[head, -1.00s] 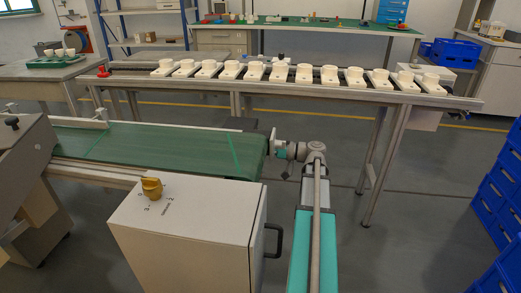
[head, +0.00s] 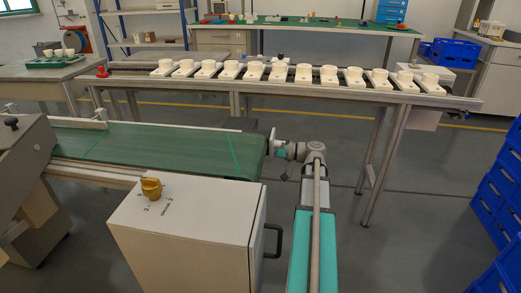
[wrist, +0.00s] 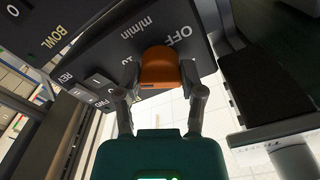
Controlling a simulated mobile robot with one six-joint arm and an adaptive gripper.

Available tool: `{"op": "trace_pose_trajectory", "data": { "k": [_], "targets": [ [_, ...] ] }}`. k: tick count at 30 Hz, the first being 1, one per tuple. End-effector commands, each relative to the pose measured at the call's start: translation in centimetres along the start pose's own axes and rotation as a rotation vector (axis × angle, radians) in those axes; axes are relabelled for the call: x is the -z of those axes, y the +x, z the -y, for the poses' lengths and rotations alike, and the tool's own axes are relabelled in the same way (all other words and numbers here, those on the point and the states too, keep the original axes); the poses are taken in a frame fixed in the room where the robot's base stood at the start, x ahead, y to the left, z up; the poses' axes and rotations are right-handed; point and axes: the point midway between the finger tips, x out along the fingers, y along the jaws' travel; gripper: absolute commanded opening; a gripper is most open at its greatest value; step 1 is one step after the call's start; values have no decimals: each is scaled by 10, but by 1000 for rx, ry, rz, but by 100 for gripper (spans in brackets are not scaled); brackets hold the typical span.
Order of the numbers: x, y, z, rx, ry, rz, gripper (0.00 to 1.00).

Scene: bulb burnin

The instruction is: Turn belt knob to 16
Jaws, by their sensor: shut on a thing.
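In the wrist view an orange knob (wrist: 158,68) stands on a dark panel (wrist: 98,52) with white lettering, including "OFF" and "m/min". My gripper (wrist: 156,84) is at the knob, with one finger on each side, and is shut on it. The number at the knob's edge is partly covered, so I cannot tell its setting. In the head view my arm's end (head: 290,150) is by the right end of the green belt (head: 170,145). The gripped knob cannot be made out there.
A white box (head: 180,235) with a yellow knob (head: 151,188) and a dark handle (head: 273,240) stands in front of the belt. A table behind (head: 350,92) carries a row of white fixtures. Blue crates (head: 495,200) stand at the right.

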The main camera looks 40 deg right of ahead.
Motion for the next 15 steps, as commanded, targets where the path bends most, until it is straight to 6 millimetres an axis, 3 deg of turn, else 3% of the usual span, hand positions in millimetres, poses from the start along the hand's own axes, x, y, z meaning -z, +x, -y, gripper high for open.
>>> {"op": "trace_pose_trajectory", "data": {
  "k": [13,14,15],
  "targets": [
    [0,1,0,1,58,0,4],
    [0,1,0,1,58,1,55],
    [0,1,0,1,57,1,62]
  ]
}}
